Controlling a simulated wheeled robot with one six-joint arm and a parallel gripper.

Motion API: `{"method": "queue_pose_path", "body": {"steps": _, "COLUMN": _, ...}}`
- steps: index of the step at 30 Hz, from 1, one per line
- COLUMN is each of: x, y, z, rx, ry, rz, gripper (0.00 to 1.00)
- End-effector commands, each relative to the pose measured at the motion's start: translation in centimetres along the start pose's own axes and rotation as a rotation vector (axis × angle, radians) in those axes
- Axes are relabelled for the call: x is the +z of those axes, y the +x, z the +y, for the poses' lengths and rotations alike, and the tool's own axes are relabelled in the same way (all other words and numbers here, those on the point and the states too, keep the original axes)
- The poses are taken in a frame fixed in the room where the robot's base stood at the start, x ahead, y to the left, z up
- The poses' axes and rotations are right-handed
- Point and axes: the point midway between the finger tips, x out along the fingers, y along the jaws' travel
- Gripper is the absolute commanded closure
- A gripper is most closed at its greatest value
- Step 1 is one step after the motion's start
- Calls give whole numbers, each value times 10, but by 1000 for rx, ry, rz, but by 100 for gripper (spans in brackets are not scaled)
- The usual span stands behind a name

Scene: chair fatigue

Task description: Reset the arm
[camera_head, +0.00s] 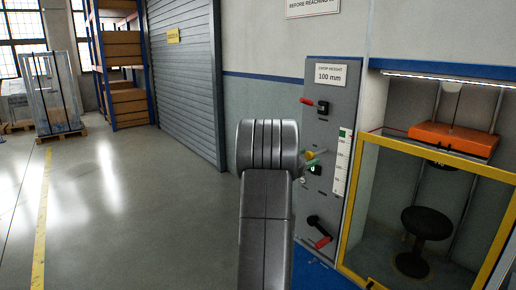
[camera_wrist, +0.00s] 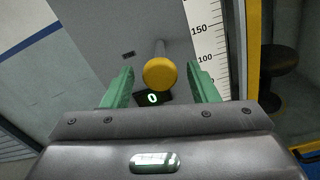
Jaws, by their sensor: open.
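My gripper (camera_wrist: 160,69) is open in the wrist view, with one green finger on each side of a round yellow knob (camera_wrist: 160,73). The knob sits on a grey stem and appears between the fingers; whether they touch it I cannot tell. Behind it a small black display (camera_wrist: 152,98) reads 0. In the head view my grey arm covers part of the grey control panel (camera_head: 328,125), and a bit of green finger shows beside its middle. The panel carries a red-handled lever (camera_head: 314,104) at the top and another red-handled lever (camera_head: 321,240) low down.
A yellow-framed test bay (camera_head: 352,185) stands right of the panel, with an orange weight block (camera_head: 453,139) above a black stool (camera_head: 427,224). A white scale (camera_head: 341,162) is on the panel's edge. Open grey floor (camera_head: 130,215) lies to the left.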

Motion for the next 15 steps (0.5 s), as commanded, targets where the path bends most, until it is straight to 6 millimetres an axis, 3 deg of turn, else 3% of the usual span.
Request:
{"method": "queue_pose_path", "body": {"steps": 7, "x": -1, "y": -18, "z": 1, "rx": 3, "ry": 0, "rz": 1, "gripper": 47}}
{"method": "queue_pose_path", "body": {"steps": 15, "x": -2, "y": -70, "z": 1, "rx": 4, "ry": 0, "rz": 2, "gripper": 47}}
